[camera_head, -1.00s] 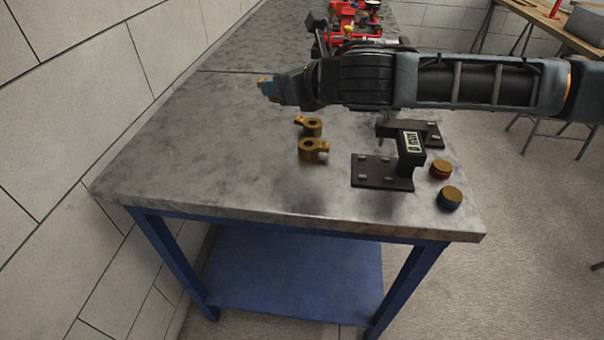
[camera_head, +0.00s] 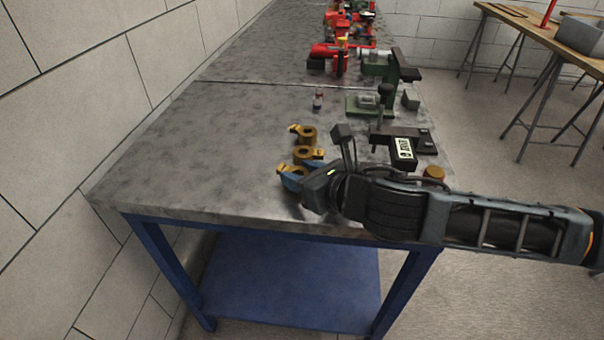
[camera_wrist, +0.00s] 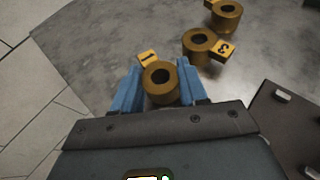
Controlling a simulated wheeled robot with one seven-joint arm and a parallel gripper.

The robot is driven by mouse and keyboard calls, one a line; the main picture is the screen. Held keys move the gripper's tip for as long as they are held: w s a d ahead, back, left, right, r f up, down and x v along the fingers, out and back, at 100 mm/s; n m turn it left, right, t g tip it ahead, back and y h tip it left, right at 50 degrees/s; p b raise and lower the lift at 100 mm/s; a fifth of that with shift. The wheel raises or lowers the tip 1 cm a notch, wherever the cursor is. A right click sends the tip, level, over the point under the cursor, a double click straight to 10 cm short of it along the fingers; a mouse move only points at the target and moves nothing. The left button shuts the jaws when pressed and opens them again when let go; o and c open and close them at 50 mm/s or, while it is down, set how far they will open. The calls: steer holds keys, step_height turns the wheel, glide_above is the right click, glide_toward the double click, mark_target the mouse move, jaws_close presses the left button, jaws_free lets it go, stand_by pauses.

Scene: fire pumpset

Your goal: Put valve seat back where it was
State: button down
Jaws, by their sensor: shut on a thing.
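A brass ring-shaped valve seat with a tab marked 1 (camera_wrist: 160,97) sits between the blue fingers of my gripper (camera_wrist: 160,82), which is shut on it. In the head view my gripper (camera_head: 292,176) is low over the near part of the grey worktop. Whether the seat touches the worktop is unclear. A second brass seat with a tab marked 3 (camera_wrist: 200,54) lies just beyond it; it also shows in the head view (camera_head: 303,153). A third brass seat (camera_wrist: 227,20) lies farther back, also in the head view (camera_head: 306,136).
A black bracket with a white label (camera_head: 410,160) stands right of the seats, beside a brass-topped cap (camera_head: 434,172). My arm covers the worktop's near right part. The worktop's left side (camera_head: 200,160) is clear.

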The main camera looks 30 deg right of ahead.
steer(key=shift+f, duration=0.15)
steer(key=c, duration=0.6)
jaws_free()
